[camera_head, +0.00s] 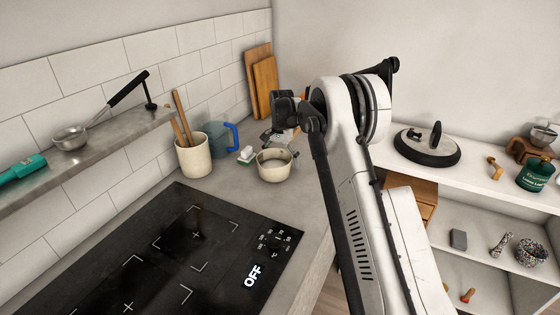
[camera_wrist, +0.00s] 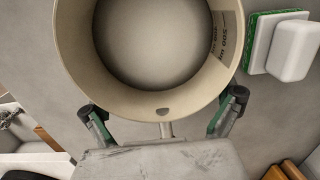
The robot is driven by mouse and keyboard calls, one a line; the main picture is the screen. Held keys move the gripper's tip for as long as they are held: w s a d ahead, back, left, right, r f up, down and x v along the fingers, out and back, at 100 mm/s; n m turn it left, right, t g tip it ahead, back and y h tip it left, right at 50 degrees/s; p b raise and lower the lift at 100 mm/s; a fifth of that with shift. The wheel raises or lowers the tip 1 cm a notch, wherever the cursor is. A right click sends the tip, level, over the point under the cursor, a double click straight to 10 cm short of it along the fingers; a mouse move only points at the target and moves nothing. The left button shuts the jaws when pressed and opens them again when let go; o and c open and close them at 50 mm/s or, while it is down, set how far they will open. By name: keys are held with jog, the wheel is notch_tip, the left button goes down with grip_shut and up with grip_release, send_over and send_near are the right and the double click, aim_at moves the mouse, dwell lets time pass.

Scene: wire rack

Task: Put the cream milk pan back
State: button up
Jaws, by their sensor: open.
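The cream milk pan (camera_head: 273,167) stands on the grey counter beyond the hob. In the wrist view the pan (camera_wrist: 150,100) fills the upper middle, seen from above, and looks empty. Its short visible handle part points down the picture, between my fingers. My gripper (camera_wrist: 163,118) is open, with one green-padded finger on each side of the handle. I cannot tell whether either finger touches the pan. In the head view my gripper (camera_head: 280,138) is just behind the pan, partly hidden by my arm and the pan.
A white and green sponge (camera_wrist: 285,45) lies close beside the pan. Cutting boards (camera_head: 262,85) lean on the wall. The black hob (camera_head: 170,250) is clear.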

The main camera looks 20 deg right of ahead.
notch_tip(320, 180, up, 12)
jog(key=s+a+r+n+t, duration=0.1)
jog(key=s+r+n+t, duration=0.1)
jog(key=s+r, duration=0.95)
jog(key=s+a+r+n+t, duration=0.1)
jog(key=s+r, duration=0.2)
jog(key=s, duration=0.4)
jog(key=s+r+n+t, duration=0.1)
jog(key=s+r, duration=0.1)
jog(key=s, duration=0.5)
jog(key=s+f+n+t, duration=0.1)
jog(key=s+f, duration=0.3)
jog(key=s, duration=0.8)
jog(key=s+a+f+n+t, duration=0.1)
jog(key=s+f+n+t, duration=0.1)
jog(key=s, duration=1)
notch_tip(320, 180, down, 3)
jog(key=shift+s+r+n+t, duration=0.1)
jog(key=shift+s+n+t, duration=0.2)
jog(key=shift+n, duration=0.3)
jog(key=shift+b, duration=0.3)
jog(key=shift+f+b, duration=0.95)
jog(key=shift+f, duration=0.1)
